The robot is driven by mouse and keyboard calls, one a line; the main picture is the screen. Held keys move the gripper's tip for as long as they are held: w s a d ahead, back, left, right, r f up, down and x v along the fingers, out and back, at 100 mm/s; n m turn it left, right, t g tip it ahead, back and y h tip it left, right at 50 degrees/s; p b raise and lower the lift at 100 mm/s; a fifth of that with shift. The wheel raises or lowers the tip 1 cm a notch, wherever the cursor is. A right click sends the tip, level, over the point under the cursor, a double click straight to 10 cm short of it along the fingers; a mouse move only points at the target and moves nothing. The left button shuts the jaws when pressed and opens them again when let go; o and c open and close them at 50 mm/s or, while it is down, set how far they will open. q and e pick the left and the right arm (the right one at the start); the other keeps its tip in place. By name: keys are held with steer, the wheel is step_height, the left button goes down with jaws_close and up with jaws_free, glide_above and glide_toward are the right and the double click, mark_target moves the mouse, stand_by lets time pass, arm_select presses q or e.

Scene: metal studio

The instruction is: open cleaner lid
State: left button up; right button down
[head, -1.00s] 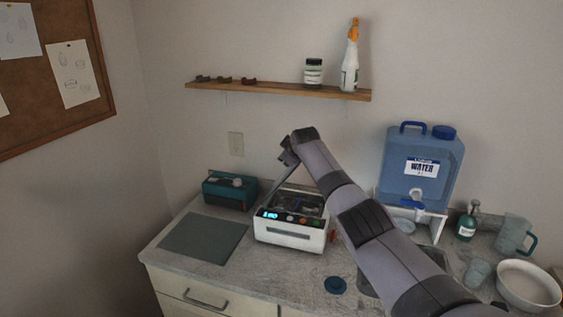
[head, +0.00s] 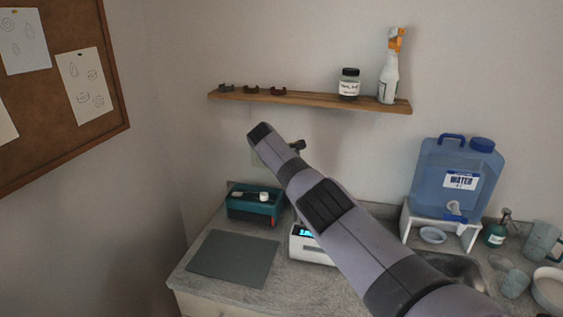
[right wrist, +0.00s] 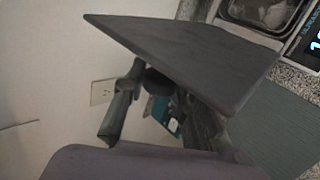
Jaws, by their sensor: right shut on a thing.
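The cleaner (head: 305,249) is a white box with a lit blue display on the counter. In the head view my right arm covers most of it. The right wrist view shows its metal basin (right wrist: 262,12) uncovered at the top right, beside the display. My right gripper (right wrist: 158,82) is shut on the dark knob of a flat, dark grey lid (right wrist: 190,52). The lid is tilted and apart from the visible basin rim. In the head view the gripper is mostly hidden behind my arm, and the lid cannot be made out. My left gripper is not in view.
A grey mat (head: 233,257) lies left of the cleaner, with a teal box (head: 252,206) behind it. A shelf (head: 310,99) with a jar and spray bottle hangs above. A water jug (head: 455,178) stands on a white stand at the right.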

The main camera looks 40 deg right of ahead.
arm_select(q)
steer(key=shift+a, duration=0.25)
arm_select(e)
steer(key=shift+w+a, duration=0.2)
steer(key=shift+w, duration=0.05)
steer(key=c, duration=1.3)
jaws_free()
steer(key=shift+f, duration=0.1)
steer(key=shift+d, duration=0.1)
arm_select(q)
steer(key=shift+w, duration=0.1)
arm_select(e)
steer(key=v, duration=1.2)
steer(key=shift+f, duration=0.1)
